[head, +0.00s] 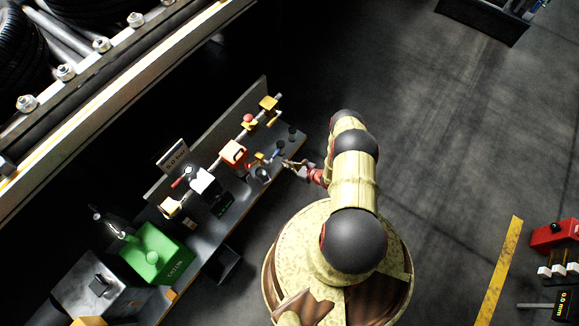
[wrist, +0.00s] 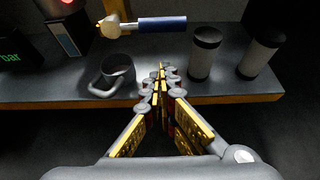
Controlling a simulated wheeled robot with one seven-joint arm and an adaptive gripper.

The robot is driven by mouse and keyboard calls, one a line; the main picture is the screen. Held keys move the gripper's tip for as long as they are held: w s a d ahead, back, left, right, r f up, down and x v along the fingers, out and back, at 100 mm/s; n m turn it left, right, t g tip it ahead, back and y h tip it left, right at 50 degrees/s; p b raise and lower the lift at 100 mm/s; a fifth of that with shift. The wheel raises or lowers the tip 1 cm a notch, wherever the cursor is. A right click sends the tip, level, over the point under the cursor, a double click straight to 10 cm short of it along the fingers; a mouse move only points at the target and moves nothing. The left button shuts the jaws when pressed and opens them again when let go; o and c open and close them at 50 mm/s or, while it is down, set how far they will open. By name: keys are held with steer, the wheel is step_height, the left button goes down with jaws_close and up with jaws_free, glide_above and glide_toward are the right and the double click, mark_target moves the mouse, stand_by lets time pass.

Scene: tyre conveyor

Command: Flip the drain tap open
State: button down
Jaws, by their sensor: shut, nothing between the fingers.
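The drain tap seems to be the brass fitting (wrist: 112,26) with a blue lever (wrist: 160,24), at the top of the wrist view. The lever points right from the fitting, roughly along the bench edge. In the head view the blue lever (head: 276,154) shows small near the bench's front. My gripper (wrist: 161,68) is shut and empty, its fingertips together over the bench's front edge. It is short of the lever and apart from it. In the head view my gripper (head: 287,163) is at the front of the bench, just beside the tap.
A grey mug (wrist: 114,76) stands left of my fingertips. Two dark-capped cylinders (wrist: 204,54) (wrist: 260,56) stand to the right. Open floor (head: 430,130) lies right of my arm.

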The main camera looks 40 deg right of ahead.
steer(key=b+x, duration=0.2)
steer(key=x, duration=0.3)
steer(key=shift+w+a+f, duration=0.1)
steer(key=shift+w+f, duration=0.1)
steer(key=shift+f, duration=0.1)
step_height(320, 180, up, 3)
steer(key=shift+s+f, duration=0.1)
steer(key=shift+s+r, duration=0.15)
steer(key=shift+r, duration=0.5)
